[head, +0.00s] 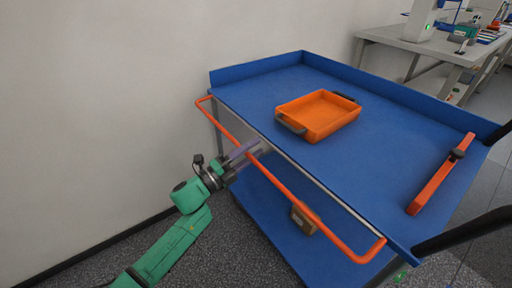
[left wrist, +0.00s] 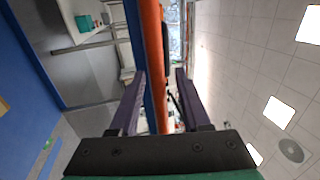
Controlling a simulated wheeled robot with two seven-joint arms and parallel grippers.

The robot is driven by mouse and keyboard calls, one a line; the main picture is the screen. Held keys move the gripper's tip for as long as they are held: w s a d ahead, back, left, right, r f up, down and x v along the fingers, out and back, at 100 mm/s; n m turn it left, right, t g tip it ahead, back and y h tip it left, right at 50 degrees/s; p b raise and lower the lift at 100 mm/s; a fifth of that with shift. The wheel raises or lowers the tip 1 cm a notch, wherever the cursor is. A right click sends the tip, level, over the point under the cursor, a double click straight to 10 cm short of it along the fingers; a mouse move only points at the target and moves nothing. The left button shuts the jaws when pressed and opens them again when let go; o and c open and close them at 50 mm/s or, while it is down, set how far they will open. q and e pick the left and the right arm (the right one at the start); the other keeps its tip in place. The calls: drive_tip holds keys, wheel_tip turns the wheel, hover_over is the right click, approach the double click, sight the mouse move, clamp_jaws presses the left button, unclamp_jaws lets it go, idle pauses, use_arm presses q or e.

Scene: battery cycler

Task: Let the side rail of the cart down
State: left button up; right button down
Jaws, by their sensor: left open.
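The blue cart (head: 390,120) stands in the middle of the head view. Its orange side rail (head: 287,192) runs along the near left side, standing out from the top deck, with bent ends. My left gripper (head: 248,150) is at the rail's far half, its purple fingers at the bar. In the left wrist view, the orange rail (left wrist: 153,50) passes between the two spread fingers of my left gripper (left wrist: 160,85). The jaws are open, and I cannot tell whether a finger touches the bar. My right gripper is not in view.
An orange tray (head: 318,132) with dark handles sits on the deck. An orange bar with a black knob (head: 440,177) lies at the right. A brown box (head: 303,220) is on the lower shelf. A wall is at the left, a workbench (head: 420,45) behind.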

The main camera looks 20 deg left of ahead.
use_arm(q)
drive_tip(key=shift+w+d+r, duration=0.1)
drive_tip(key=shift+w+d, duration=0.3)
drive_tip(key=shift+w, duration=0.05)
clamp_jaws()
idle(1.1)
